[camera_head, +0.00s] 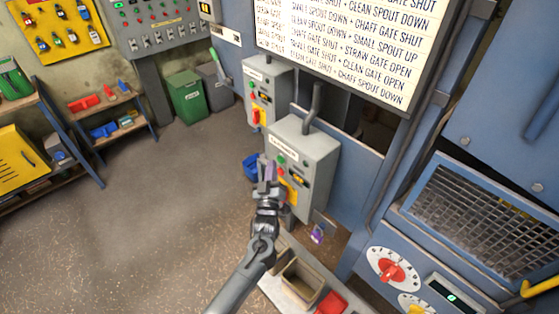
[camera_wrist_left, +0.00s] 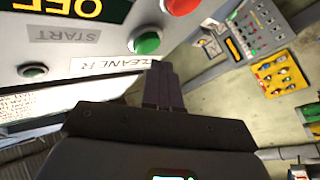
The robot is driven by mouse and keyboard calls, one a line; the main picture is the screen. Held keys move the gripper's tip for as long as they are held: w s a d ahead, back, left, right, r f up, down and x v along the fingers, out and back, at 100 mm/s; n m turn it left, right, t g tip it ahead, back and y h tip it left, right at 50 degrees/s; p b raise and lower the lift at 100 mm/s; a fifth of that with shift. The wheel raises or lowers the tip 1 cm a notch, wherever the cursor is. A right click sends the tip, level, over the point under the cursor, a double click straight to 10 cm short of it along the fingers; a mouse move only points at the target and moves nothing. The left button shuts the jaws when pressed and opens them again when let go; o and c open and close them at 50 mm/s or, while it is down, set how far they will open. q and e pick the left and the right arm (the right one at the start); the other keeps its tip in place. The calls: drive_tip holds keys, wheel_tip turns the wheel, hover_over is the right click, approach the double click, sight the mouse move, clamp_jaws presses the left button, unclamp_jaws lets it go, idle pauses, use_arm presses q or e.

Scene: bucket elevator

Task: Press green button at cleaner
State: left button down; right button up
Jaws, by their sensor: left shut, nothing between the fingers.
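The grey cleaner control box (camera_head: 318,158) stands in the middle of the head view, with a white label on its front. Its green button (camera_head: 281,160) shows near the label, just right of my fingertips. In the left wrist view the same round green button (camera_wrist_left: 146,43) sits between the red button (camera_wrist_left: 180,6) and the CLEANER label (camera_wrist_left: 110,63). My left gripper (camera_head: 268,168) is shut and empty in front of the box. Its fingers (camera_wrist_left: 163,85) show just below the green button in the wrist view; I cannot tell whether they touch the box. My right gripper is not in view.
A similar grey control box (camera_head: 268,88) stands behind. A blue bin (camera_head: 251,167) lies left of the cleaner box. The floor at left is clear.

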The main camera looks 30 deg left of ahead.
use_arm(q)
drive_tip(key=shift+w, duration=0.2)
idle(0.7)
drive_tip(key=shift+w+d+b, duration=0.1)
drive_tip(key=shift+w+b, duration=0.1)
drive_tip(key=shift+b, duration=0.15)
drive_tip(key=shift+w+d+b, duration=0.1)
drive_tip(key=shift+w+b, duration=0.3)
drive_tip(key=shift+w, duration=0.05)
idle(0.7)
drive_tip(key=shift+s, duration=0.15)
drive_tip(key=shift+s+a+p, duration=0.2)
drive_tip(key=shift+s+p, duration=0.45)
drive_tip(key=shift+s, duration=0.05)
drive_tip(key=shift+s+r, duration=0.1)
